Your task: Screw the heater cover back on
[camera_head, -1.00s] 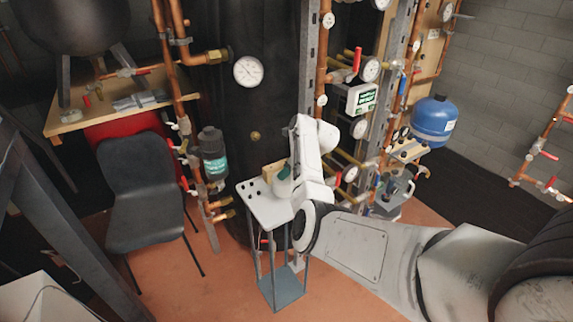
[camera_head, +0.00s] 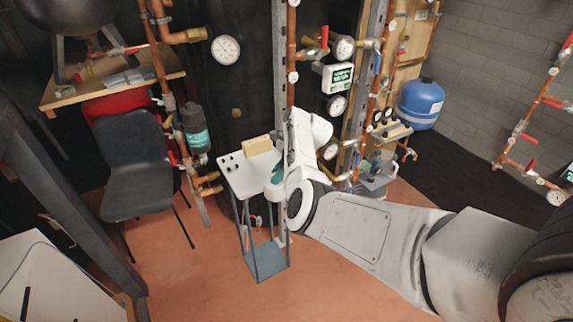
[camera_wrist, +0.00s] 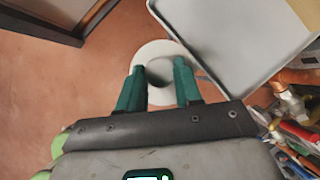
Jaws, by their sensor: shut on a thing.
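My gripper (camera_wrist: 160,72) has two green fingers shut on a white round, ring-like part with a dark hollow, which I take to be the heater cover (camera_wrist: 161,48). In the wrist view the cover hangs over the floor, just beside a corner of the stand's pale top. In the head view my gripper (camera_head: 278,172) is at the right edge of the small stand (camera_head: 240,181), and the cover (camera_head: 273,192) shows only partly below the green fingers. The heater opening that the cover fits cannot be made out.
A wooden block (camera_head: 257,145) and several small dark spots are on the stand top. A black chair (camera_head: 135,165) stands left. Copper pipes with valves and gauges (camera_head: 226,50) rise behind. A blue tank (camera_head: 419,103) is at the right. Floor in front is clear.

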